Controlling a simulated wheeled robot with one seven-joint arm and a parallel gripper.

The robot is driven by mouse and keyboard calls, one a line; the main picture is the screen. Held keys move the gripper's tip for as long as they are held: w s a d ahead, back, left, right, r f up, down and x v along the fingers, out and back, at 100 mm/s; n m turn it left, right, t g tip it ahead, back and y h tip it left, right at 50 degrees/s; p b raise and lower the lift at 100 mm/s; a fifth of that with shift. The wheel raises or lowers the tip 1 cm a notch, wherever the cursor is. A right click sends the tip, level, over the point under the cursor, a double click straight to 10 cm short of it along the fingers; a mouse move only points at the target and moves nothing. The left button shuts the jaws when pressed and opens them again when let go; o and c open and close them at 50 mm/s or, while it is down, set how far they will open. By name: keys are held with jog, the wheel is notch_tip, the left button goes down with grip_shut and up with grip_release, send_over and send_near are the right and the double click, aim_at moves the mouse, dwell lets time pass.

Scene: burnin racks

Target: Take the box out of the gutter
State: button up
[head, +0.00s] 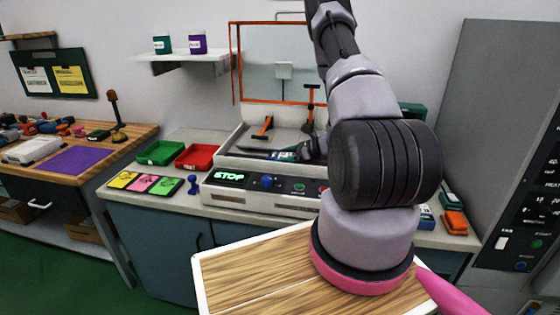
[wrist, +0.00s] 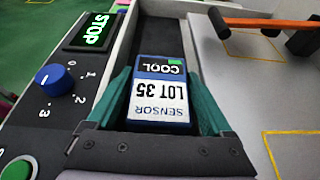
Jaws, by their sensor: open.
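The box (wrist: 158,100) is blue and white, marked SENSOR LOT 35 and COOL, with a small green patch. It lies in the gutter (wrist: 168,32), a dark narrow channel along the front of the grey machine. My gripper (wrist: 163,92) is open, with one teal finger at each long side of the box. I cannot tell whether the fingers touch it. In the head view my gripper (head: 308,151) is low over the machine's front, and the box is hard to make out there.
The machine's panel has a lit STOP display (head: 229,176) and a blue knob (wrist: 54,79). An orange-handled tool (wrist: 262,21) lies on the plate beside the gutter. Green (head: 160,153) and red (head: 199,157) trays stand left of the machine. An orange frame (head: 235,62) rises behind.

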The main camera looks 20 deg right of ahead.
jog(key=c, duration=1.2)
